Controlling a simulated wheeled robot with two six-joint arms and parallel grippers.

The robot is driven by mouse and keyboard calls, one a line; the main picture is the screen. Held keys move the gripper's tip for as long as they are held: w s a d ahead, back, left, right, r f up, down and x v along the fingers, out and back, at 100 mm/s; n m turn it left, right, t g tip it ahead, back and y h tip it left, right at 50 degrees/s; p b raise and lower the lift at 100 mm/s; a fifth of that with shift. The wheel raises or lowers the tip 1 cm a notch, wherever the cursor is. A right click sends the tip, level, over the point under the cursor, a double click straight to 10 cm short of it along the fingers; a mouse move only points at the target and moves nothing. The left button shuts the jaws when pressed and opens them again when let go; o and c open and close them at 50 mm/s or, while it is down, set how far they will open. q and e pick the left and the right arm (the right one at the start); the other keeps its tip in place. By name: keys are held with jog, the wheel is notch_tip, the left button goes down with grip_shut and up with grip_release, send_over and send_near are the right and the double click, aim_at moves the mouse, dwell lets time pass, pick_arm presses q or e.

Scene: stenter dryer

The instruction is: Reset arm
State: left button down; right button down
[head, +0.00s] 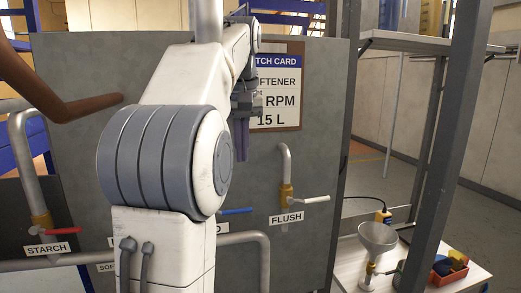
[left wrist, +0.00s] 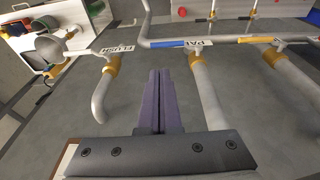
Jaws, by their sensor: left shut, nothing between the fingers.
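My left arm rises through the middle of the head view and hides part of the panel behind it. My left gripper (head: 241,140) hangs from its far end, in front of the grey panel and beside the card. In the left wrist view its two purple fingers (left wrist: 160,98) lie together, shut, with nothing between them. They point toward the pipes and appear apart from them, though the exact gap is hard to tell. My right gripper is not in view.
The FLUSH tap (head: 286,192) with a white handle is right of my arm. The STARCH tap (head: 42,220) with a red handle is left. A batch card (head: 278,85) is on the panel.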

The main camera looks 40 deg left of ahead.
pick_arm(q)
jog(key=s+d+f+m+h+b, duration=0.2)
jog(key=d+f+m+b, duration=0.55)
jog(key=d+f, duration=1.5)
jog(key=s+d+f+m+g+b, duration=0.1)
jog(key=s+d+f+m, duration=0.3)
jog(key=s+f, duration=0.4)
jog(key=s+d+f+m+b, duration=0.2)
jog(key=s+d+f+m, duration=0.3)
jog(key=s+f, duration=0.4)
jog(key=shift+s+d+m+g+h, duration=0.15)
jog(key=shift+s+m+g+h, duration=0.2)
jog(key=shift+s+g, duration=0.1)
jog(key=shift+f, duration=0.1)
